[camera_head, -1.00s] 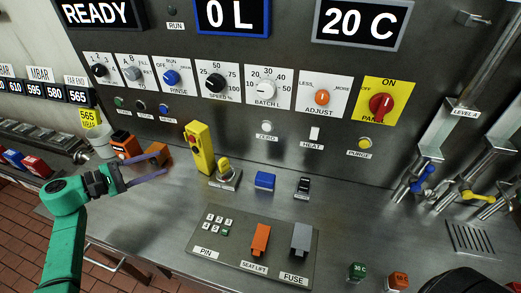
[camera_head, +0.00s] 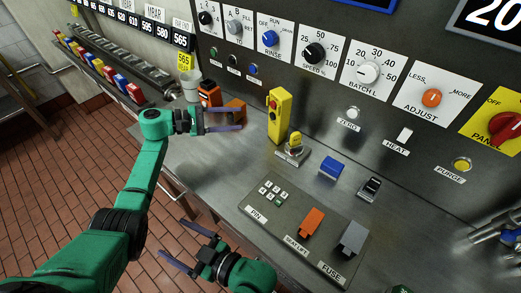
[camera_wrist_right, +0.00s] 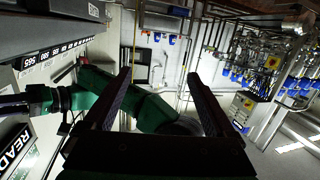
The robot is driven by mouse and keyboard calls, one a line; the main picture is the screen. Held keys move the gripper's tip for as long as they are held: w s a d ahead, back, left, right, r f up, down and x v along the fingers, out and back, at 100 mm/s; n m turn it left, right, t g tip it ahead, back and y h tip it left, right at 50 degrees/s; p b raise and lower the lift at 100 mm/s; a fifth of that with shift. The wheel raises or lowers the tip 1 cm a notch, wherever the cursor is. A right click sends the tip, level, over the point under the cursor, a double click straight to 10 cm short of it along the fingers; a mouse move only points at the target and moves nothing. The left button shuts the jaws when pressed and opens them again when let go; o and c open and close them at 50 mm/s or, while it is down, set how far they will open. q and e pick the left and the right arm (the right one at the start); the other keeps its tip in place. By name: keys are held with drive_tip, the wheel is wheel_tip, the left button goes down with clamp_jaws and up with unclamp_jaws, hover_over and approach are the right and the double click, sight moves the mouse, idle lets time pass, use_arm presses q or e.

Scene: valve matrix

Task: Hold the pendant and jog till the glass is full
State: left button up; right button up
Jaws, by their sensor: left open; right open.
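The yellow pendant (camera_head: 279,115), with a red button, stands upright on the steel counter near the panel. My left gripper (camera_head: 240,117) is open to the left of the pendant and apart from it, by the orange blocks. My right gripper (camera_head: 171,238) is open and empty low in the head view, over the floor in front of the counter. Its two open fingers also show in the right wrist view (camera_wrist_right: 159,75), with nothing between them. A pale cup-like vessel (camera_head: 192,86) stands at the back left below the yellow 565 label; I cannot tell its contents.
A yellow-knobbed joystick (camera_head: 294,147) stands just right of the pendant. Orange blocks (camera_head: 234,108) lie close by my left fingers. A blue block (camera_head: 331,168) and a plate with keypad (camera_head: 274,193) and orange switch cover (camera_head: 310,221) lie nearer. The counter (camera_head: 215,160) is bare left of the keypad.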

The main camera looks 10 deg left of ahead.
drive_tip(key=w+r+t, duration=0.2)
drive_tip(key=w+r, duration=0.2)
drive_tip(key=r, duration=0.2)
drive_tip(key=m+t+h, duration=0.4)
drive_tip(key=m+t, duration=0.3)
approach(281, 96)
drive_tip(key=shift+g, duration=0.3)
drive_tip(key=x, duration=0.7)
drive_tip(key=d+x, duration=0.1)
drive_tip(key=x, duration=0.3)
drive_tip(key=shift+w+a+f, duration=0.15)
drive_tip(key=shift+w+f, duration=0.25)
drive_tip(key=shift+w, duration=0.1)
clamp_jaws()
use_arm(q)
drive_tip(key=shift+c, duration=0.3)
clamp_jaws()
